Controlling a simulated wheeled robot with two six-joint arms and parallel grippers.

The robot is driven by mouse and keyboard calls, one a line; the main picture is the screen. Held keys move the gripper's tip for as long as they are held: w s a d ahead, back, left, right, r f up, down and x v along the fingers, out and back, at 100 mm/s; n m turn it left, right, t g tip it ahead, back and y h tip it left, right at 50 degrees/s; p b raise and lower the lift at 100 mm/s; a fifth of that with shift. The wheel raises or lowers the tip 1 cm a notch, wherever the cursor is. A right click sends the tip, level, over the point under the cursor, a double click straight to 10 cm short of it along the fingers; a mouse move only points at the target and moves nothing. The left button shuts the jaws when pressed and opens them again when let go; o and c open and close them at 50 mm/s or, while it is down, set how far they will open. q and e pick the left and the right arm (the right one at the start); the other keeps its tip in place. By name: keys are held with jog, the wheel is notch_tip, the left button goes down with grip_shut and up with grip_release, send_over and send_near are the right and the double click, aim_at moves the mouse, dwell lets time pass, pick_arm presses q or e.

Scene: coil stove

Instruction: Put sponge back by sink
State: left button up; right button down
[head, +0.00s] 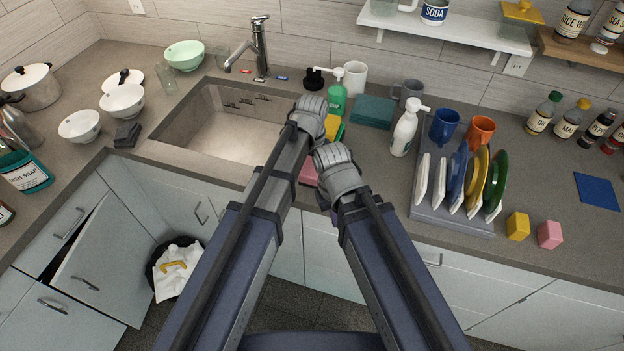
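The sink (218,128) is set in the counter left of centre, under a chrome faucet (260,45). A yellow and green block (338,130), which looks like a sponge, shows partly behind my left gripper (312,104) at the sink's right side; I cannot tell whether the gripper touches it. A pink piece (308,172) shows between my arms, mostly hidden. My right gripper (330,152) is just right of the left one, over the counter. The fingers of both are hidden. A yellow block (518,226) and a pink block (549,234) sit at the right front edge.
A dish rack (450,215) with plates and mugs stands right of my arms. Bowls (122,101) are on the left. A lower cabinet door (105,262) hangs open.

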aim_at(312, 167)
pick_arm(q)
jog(key=shift+f+b, duration=1.1)
jog(key=shift+f, duration=0.45)
jog(key=shift+f, duration=0.1)
jog(key=shift+f+b, duration=0.15)
jog(key=shift+b, duration=0.15)
jog(key=o, duration=1.3)
jog(key=shift+r, duration=0.2)
notch_tip(312, 167, up, 12)
jog(key=p, duration=1.2)
jog(key=shift+r+p, duration=0.15)
jog(key=shift+p, duration=0.2)
